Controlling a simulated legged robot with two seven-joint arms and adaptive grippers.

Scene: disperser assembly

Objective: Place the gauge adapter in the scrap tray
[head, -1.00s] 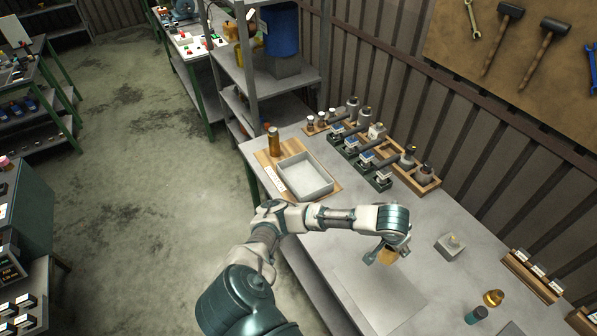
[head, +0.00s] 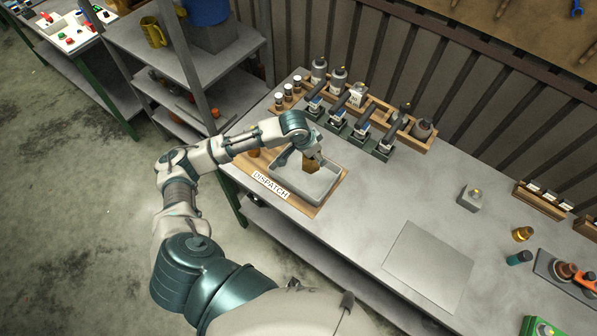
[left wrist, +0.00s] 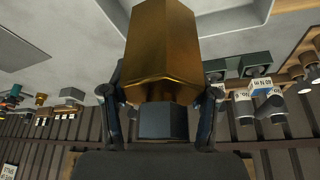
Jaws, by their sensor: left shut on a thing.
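A brass hexagonal piece, which looks like the gauge adapter (head: 312,166), is held between the fingers of my left gripper (head: 303,157). In the left wrist view the brass piece (left wrist: 162,45) fills the upper middle, with a dark narrower end between the fingers (left wrist: 162,98). In the head view my left gripper and the piece are over a grey rectangular tray (head: 322,194). I cannot tell whether the piece touches the tray floor. The tray stands on a wooden board labelled DISPATCH (head: 270,186); no scrap label is readable. My right gripper is out of view.
Behind the tray are wooden racks with bottles (head: 338,78) and a row of dark clamp-like fixtures (head: 360,131). A grey block (head: 470,198) and small brass and teal parts (head: 522,234) lie to the right. A flat grey plate (head: 430,265) lies in front, with bare table around it.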

